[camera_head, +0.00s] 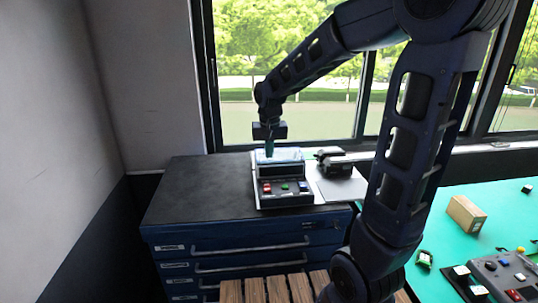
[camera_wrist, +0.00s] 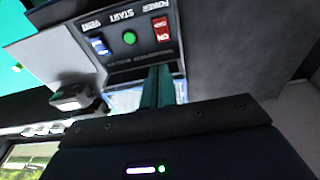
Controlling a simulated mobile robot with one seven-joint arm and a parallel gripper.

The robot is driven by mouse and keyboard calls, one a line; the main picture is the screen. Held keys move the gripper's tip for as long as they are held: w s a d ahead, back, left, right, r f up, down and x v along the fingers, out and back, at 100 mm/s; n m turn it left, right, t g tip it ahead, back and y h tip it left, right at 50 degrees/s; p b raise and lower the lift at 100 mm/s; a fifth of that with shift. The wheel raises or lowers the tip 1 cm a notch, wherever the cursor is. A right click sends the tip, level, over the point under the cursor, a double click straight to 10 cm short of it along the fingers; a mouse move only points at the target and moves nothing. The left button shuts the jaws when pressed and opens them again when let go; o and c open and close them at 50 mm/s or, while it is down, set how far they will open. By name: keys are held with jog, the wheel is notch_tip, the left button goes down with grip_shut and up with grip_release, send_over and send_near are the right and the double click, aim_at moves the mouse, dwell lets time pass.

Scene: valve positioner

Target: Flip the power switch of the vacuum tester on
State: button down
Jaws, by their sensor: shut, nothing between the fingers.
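The vacuum tester (camera_head: 285,193) stands on the dark cabinet top, with a red power switch (camera_head: 267,188), a green start button (camera_head: 285,186) and a blue vent switch (camera_head: 303,185) on its front panel. The wrist view shows the panel upside down, with the red power switch (camera_wrist: 161,30) near the panel's edge. I cannot tell which side of the switch is pressed. My gripper (camera_head: 269,152) points down over the rear part of the tester. Its teal fingers (camera_wrist: 164,72) are shut and empty, and appear in line with the red switch but apart from it.
A dark device (camera_head: 334,163) stands to the right of the tester, near a pale sheet (camera_head: 342,189). The cabinet top (camera_head: 195,190) is clear at left. A green table (camera_head: 440,225) at right holds a cardboard box (camera_head: 466,214) and a control box (camera_head: 505,274). The window is behind.

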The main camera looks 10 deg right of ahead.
aim_at(269, 185)
jog(key=f, duration=0.3)
jog(key=w+f, duration=0.1)
jog(key=f, duration=0.7)
jog(key=shift+w+f, duration=0.2)
jog(key=shift+w, duration=0.1)
jog(key=shift+w+f+g, duration=0.15)
jog(key=shift+f+g, duration=0.1)
jog(key=shift+g, duration=0.05)
jog(key=shift+r, duration=0.1)
jog(key=shift+s+r, duration=0.25)
jog(key=shift+s, duration=0.55)
